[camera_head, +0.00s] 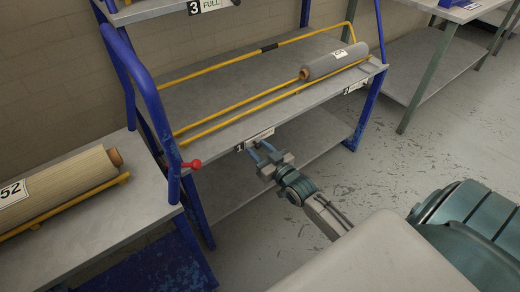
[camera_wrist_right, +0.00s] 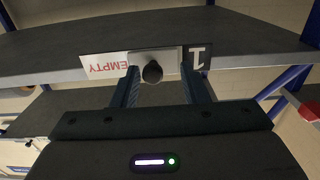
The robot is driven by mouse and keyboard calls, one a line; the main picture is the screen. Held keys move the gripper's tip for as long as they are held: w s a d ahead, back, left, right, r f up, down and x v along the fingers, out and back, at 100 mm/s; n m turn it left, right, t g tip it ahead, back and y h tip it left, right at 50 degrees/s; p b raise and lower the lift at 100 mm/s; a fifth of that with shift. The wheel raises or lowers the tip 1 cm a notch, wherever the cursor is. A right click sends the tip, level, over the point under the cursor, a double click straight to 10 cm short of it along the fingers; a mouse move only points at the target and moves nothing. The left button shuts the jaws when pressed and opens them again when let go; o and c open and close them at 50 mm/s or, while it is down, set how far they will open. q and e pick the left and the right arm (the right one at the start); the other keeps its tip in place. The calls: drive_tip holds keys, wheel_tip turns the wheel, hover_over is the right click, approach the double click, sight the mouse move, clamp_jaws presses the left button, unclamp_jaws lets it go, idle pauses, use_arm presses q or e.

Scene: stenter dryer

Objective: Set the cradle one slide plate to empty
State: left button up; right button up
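The cradle one slide plate (camera_wrist_right: 104,64) is on the front edge of the blue-legged rack's shelf; in the right wrist view its white face shows red EMPTY, upside down. A dark round knob (camera_wrist_right: 152,72) sits at the plate, beside a black number 1 tag (camera_wrist_right: 197,57). My right gripper (camera_wrist_right: 161,72) is open, a finger on each side of the knob, with visible gaps. In the head view the right gripper (camera_head: 258,149) is at the shelf edge by the number 1 tag (camera_head: 240,147), partly covering the plate (camera_head: 262,134). My left gripper is out of view.
A grey roll (camera_head: 334,62) lies on the yellow rails (camera_head: 235,99) above the shelf. A red ball-ended lever (camera_head: 190,165) juts out at the left post. A tan roll labelled 52 (camera_head: 60,187) lies at left. Floor in front is clear.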

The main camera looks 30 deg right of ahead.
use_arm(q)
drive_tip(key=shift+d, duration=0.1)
use_arm(e)
drive_tip(key=shift+d, duration=0.15)
drive_tip(key=s+p, duration=0.2)
drive_tip(key=shift+s+d+r, duration=0.1)
drive_tip(key=shift+s, duration=0.25)
drive_tip(key=shift+s+d+p, duration=0.1)
drive_tip(key=shift+s+p, duration=0.7)
drive_tip(key=shift+p, duration=0.25)
drive_tip(key=p, duration=0.3)
approach(258, 147)
drive_tip(key=s, duration=0.2)
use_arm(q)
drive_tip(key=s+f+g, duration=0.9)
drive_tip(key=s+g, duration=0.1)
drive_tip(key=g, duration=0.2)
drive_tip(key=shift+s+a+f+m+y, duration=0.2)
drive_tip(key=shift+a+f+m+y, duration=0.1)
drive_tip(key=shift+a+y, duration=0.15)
use_arm(e)
drive_tip(key=shift+f, duration=0.25)
